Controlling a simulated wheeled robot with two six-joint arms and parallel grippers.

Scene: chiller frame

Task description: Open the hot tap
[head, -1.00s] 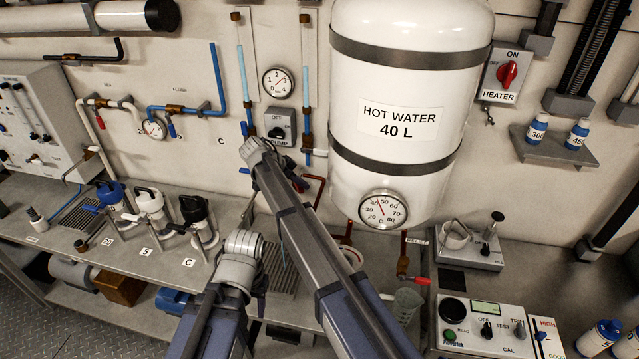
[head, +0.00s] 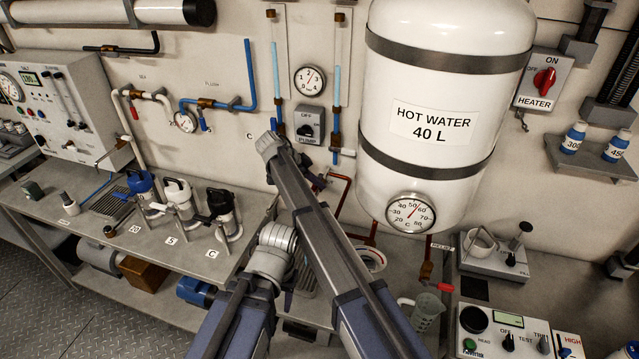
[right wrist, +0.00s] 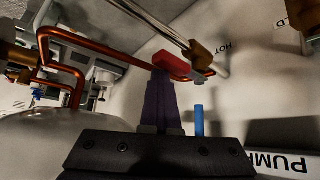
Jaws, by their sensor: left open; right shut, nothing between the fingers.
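The hot tap shows in the right wrist view as a red lever handle (right wrist: 176,66) beside a brass valve body (right wrist: 195,55) on copper pipe, near a "HOT" label on the wall. My left gripper cannot be made out; only left arm links show.
The white hot water tank (head: 436,115) stands close right of the tap, with copper pipes below it. The pump switch (head: 308,125) is on the wall beside it. A blue rod (right wrist: 199,120) stands near the fingers. Filter housings (head: 178,200) line the bench at left.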

